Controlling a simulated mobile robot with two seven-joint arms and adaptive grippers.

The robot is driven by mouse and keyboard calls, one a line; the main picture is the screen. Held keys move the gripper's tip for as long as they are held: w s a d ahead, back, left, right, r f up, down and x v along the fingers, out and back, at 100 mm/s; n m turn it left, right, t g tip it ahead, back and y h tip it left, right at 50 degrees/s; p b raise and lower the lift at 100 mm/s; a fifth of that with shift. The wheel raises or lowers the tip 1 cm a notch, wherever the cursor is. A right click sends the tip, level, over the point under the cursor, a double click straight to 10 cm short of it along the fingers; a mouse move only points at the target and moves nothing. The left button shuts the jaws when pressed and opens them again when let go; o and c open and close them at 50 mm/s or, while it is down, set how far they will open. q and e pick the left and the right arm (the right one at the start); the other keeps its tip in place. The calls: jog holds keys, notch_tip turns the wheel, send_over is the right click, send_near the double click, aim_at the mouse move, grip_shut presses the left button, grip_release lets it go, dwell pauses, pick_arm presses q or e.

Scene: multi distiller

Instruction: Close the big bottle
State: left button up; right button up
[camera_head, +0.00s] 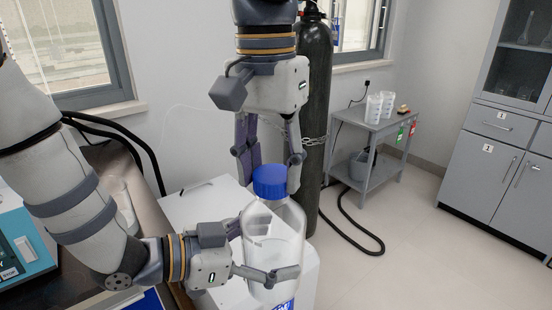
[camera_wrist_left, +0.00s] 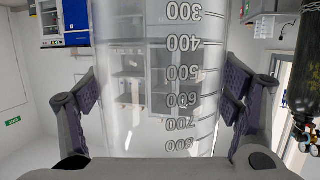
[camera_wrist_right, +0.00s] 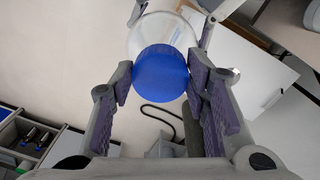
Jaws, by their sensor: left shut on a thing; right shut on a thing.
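The big bottle (camera_head: 262,220) is clear and stands upright at the front centre. Its graduation marks fill the left wrist view (camera_wrist_left: 150,80). The blue cap (camera_head: 270,183) sits at the top of the bottle's neck; how far it is screwed on cannot be seen. My left gripper (camera_head: 262,250) is shut on the bottle's body from the left, one finger on each side. My right gripper (camera_head: 270,165) points down from above and is shut on the cap, which shows between its fingers in the right wrist view (camera_wrist_right: 162,75).
A white surface (camera_head: 190,212) lies behind and left of the bottle. A dark gas cylinder (camera_head: 315,110) with a chain stands close behind my right gripper. A grey cart (camera_head: 372,122) with white containers and a grey cabinet (camera_head: 490,165) are farther right. Open floor lies between.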

jog(key=shift+m, duration=0.3)
jog(key=o, duration=0.8)
jog(key=shift+r, duration=2.35)
jog(key=shift+c, duration=0.3)
